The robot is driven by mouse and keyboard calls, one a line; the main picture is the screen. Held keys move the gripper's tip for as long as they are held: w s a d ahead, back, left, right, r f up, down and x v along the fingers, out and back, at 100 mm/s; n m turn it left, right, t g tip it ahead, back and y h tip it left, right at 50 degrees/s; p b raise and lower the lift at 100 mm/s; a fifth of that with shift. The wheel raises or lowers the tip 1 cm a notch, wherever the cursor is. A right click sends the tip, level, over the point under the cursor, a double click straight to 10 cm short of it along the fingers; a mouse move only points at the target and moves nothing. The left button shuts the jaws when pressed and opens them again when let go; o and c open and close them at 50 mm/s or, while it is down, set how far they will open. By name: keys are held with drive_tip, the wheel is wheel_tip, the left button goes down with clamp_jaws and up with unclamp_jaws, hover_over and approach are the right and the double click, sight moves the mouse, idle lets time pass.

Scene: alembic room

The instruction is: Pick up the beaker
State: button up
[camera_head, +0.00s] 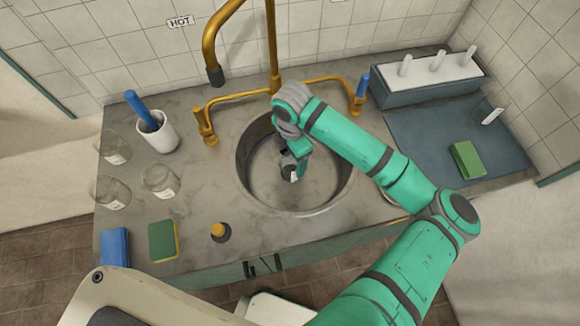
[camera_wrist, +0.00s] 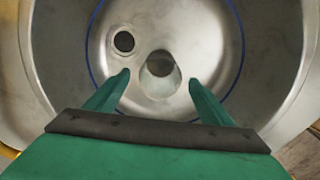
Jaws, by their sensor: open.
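A clear, round-mouthed glass vessel, seemingly the beaker (camera_wrist: 161,66), stands in the metal sink basin (camera_wrist: 215,42) beside the dark drain hole. My gripper (camera_wrist: 159,82) is open, with one green finger to each side of the vessel in the wrist view. The gap to the vessel is hard to judge, and nothing is held. In the head view my gripper (camera_head: 291,170) points down into the sink (camera_head: 262,188). The arm and gripper largely hide the vessel there.
Labelled glass jars (camera_head: 160,181) and a white cup (camera_head: 157,132) with a blue-handled item stand left. Sponges (camera_head: 163,241) and a small orange-topped bottle (camera_head: 220,231) lie near the front edge. A brass faucet (camera_head: 271,50) rises behind the sink. A rack (camera_head: 425,80) stands right.

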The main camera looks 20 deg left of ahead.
hover_over(291, 164)
drive_tip(key=s, duration=0.3)
drive_tip(key=shift+d+f, duration=0.25)
drive_tip(key=shift+f, duration=1.15)
drive_tip(key=shift+d+f, duration=0.2)
drive_tip(key=shift+f, duration=1.2)
drive_tip(key=c, duration=1.4)
drive_tip(key=shift+c, duration=0.2)
drive_tip(key=shift+w+r, duration=0.1)
drive_tip(key=shift+r, duration=0.2)
wheel_tip(291, 164, up, 9)
drive_tip(key=shift+r, duration=0.15)
drive_tip(key=shift+r, duration=0.1)
